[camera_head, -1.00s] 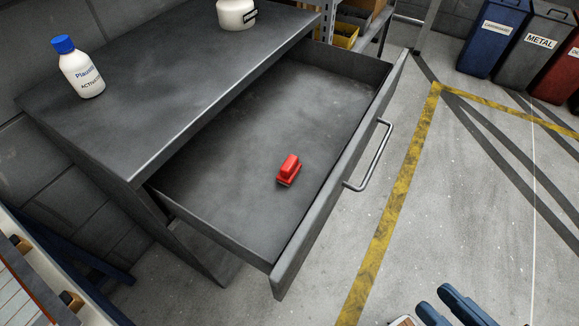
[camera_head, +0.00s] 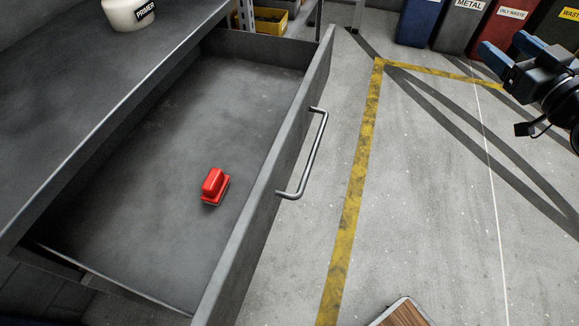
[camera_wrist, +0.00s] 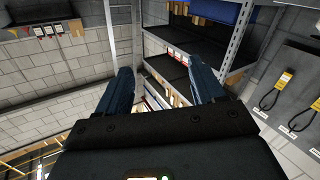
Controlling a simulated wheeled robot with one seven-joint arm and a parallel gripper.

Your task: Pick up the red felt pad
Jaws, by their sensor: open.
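The red felt pad (camera_head: 214,186) is a small red block with a raised grip on a flat base. It lies on the floor of the open drawer (camera_head: 150,215), towards the drawer's front panel. My gripper (camera_head: 502,57) is at the upper right of the head view, raised over the floor and well apart from the pad. In the wrist view my gripper (camera_wrist: 160,85) shows its two blue fingers spread with nothing between them. The pad is not in the wrist view.
The drawer's front panel with its metal handle (camera_head: 305,155) stands between the pad and my gripper. A dark worktop (camera_head: 85,75) overhangs the drawer's left side and bears a white primer pot (camera_head: 128,12). Bins (camera_head: 460,22) stand at the back.

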